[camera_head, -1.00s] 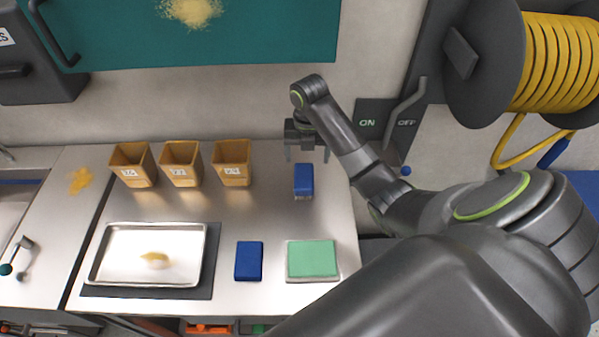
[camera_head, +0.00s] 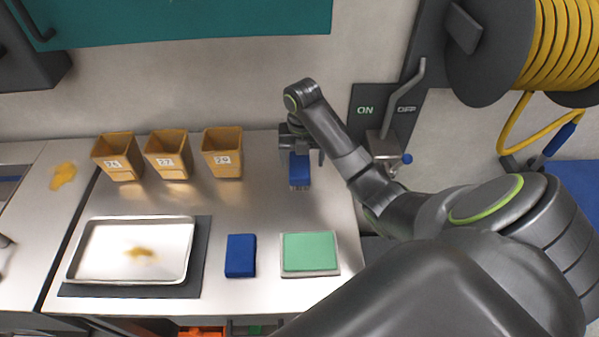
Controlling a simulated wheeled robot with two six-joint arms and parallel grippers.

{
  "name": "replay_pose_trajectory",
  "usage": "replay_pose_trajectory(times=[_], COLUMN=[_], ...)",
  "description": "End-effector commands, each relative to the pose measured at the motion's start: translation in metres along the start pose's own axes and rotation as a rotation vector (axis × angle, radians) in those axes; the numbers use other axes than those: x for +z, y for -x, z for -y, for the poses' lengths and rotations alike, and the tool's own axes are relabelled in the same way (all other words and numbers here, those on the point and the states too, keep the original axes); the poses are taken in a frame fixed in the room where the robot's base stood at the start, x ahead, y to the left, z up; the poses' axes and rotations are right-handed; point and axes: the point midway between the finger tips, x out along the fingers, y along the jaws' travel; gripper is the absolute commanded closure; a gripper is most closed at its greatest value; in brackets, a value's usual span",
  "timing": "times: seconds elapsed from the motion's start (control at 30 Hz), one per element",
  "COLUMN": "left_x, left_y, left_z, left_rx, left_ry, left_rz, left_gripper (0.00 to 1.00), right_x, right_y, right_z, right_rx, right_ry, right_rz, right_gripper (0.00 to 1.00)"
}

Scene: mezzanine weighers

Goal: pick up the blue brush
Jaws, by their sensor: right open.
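The blue brush (camera_head: 300,172) stands on the steel counter at its back right, with pale bristles showing at its lower end. My right gripper (camera_head: 301,160) is directly over the brush, pointing down, with its fingers apart on either side of the blue upper part. Whether the fingers touch it cannot be told. The top of the brush is partly hidden by the gripper. My left gripper is not in view.
Several things share the steel counter (camera_head: 240,205): three tan bins (camera_head: 222,165) at the back, a metal tray (camera_head: 90,276) with yellowish powder, a blue block (camera_head: 241,256) and a green pad (camera_head: 310,252). An ON/OFF lever (camera_head: 405,100) is on the wall at right.

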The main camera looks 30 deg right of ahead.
Motion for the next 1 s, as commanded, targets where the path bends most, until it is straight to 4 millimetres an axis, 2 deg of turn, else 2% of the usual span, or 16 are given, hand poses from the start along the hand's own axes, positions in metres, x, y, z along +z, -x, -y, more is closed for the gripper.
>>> replay_pose_trajectory(times=[0.33, 0.47, 0.7, 1.0], left_x=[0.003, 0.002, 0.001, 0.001], left_y=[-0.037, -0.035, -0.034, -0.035], left_z=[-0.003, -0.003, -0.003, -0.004], left_rx=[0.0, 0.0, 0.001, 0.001], left_ry=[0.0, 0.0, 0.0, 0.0], left_rz=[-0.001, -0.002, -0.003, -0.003], left_gripper=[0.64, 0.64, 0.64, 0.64], right_x=[0.005, 0.004, 0.004, 0.004], right_y=[-0.034, -0.048, -0.049, -0.049], right_z=[-0.007, -0.007, -0.006, -0.006], right_rx=[0.0, 0.0, -0.001, -0.001], right_ry=[0.0, 0.001, 0.001, 0.001], right_rz=[0.0, -0.002, 0.0, 0.0], right_gripper=[0.22, 0.22, 0.22, 0.61])
